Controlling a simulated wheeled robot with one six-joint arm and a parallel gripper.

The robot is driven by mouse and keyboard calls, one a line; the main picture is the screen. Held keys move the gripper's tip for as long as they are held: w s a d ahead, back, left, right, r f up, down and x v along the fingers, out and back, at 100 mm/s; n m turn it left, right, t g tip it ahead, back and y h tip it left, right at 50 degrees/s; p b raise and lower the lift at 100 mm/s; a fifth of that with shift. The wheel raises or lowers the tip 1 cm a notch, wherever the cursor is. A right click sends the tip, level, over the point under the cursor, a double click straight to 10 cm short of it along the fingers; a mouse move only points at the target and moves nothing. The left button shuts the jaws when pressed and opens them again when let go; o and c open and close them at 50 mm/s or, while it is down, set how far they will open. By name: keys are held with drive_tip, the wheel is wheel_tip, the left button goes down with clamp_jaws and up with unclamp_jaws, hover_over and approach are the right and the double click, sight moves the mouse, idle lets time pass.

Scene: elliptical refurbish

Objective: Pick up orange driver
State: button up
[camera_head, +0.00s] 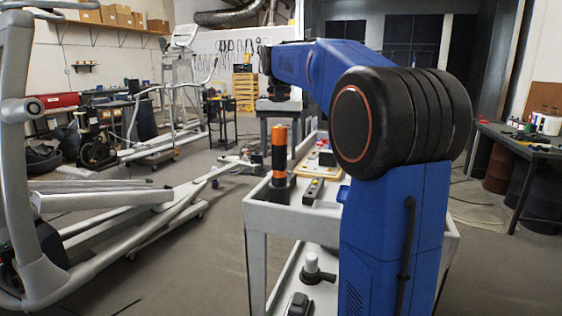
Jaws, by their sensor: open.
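The orange driver (279,137) stands upright near the left side of the grey cart top. It has an orange top, a black middle and an orange band lower down. Its lower end meets a dark base (277,190). My blue arm reaches from the right foreground towards the back left, above the cart. My gripper (279,93) looks small and dark at the arm's far end, above and behind the driver in the picture. It is open and apart from the driver. Its fingers are too small to make out clearly.
The grey cart (257,212) also bears a dark strip-like tool (313,191) and a wooden tray (322,172). Its lower shelf holds a white-topped dark item (312,267). An elliptical machine (110,235) stands left, and a workbench (515,145) right. Floor is clear between elliptical and cart.

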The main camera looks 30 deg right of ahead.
drive_tip(key=shift+f, duration=0.3)
drive_tip(key=shift+c, duration=0.7)
clamp_jaws()
drive_tip(key=shift+r, duration=0.15)
wheel_tip(320, 180, up, 10)
drive_tip(key=shift+f, duration=0.1)
